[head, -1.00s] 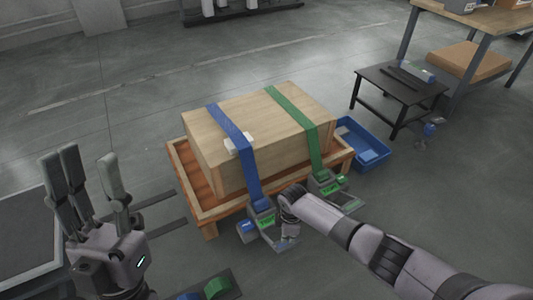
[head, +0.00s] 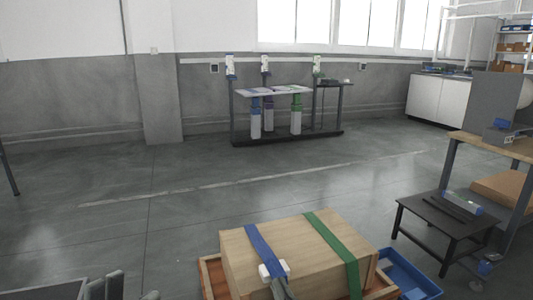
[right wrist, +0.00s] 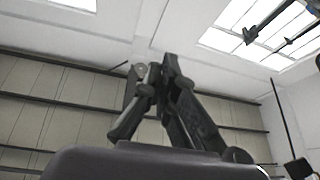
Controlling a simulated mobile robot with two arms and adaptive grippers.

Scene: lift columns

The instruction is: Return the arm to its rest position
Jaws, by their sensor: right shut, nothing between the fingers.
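My left gripper (head: 125,290) shows only as grey fingertips at the bottom left edge of the head view. Its fingers stand apart, with nothing seen between them. My right gripper (right wrist: 155,75) shows close up in the right wrist view, its dark fingers shut together and empty, with ceiling and bright windows behind them. The rest of my right arm is out of that view.
A wooden crate (head: 240,265) with blue (head: 262,245) and green (head: 335,240) straps sits on an orange pallet (head: 211,278). A blue bin (head: 415,272) and low black table (head: 440,222) are at right. A stand with columns (head: 290,138) is at the back. Floor between is clear.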

